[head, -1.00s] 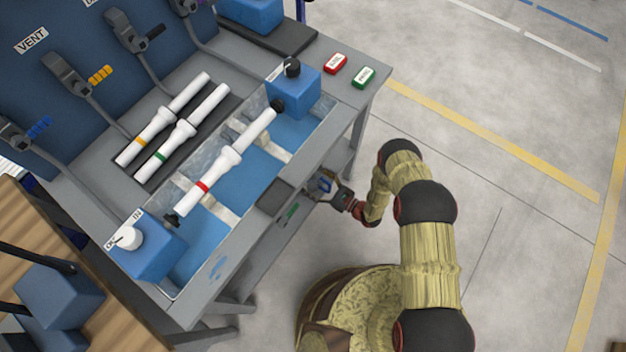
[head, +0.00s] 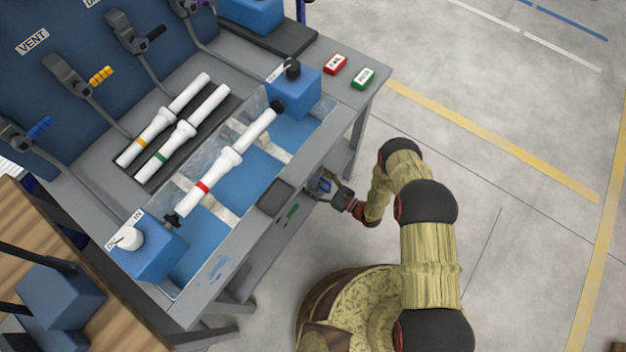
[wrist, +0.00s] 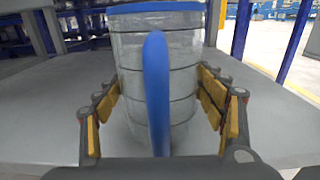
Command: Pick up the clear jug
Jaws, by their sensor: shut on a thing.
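The clear jug (wrist: 183,85) stands upright in the middle of the wrist view, with a blue rim and a blue handle (wrist: 157,95) facing the camera. It is on a grey shelf surface (wrist: 50,110); whether its base touches the shelf is hidden. My gripper (wrist: 160,98) is around the jug, with yellow-padded fingers shut on its left and right sides. In the head view my gripper (head: 328,188) is at the side of the workbench, below its top. Only a small blue part of the jug shows there.
The workbench (head: 365,85) overhangs the gripper, and grey legs stand near it. A water trough holds a white pipe with a red band (head: 222,168). Two more white pipes lie on a dark mat. Blue posts (wrist: 242,25) stand behind the jug. Open floor (head: 500,210) lies to the right.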

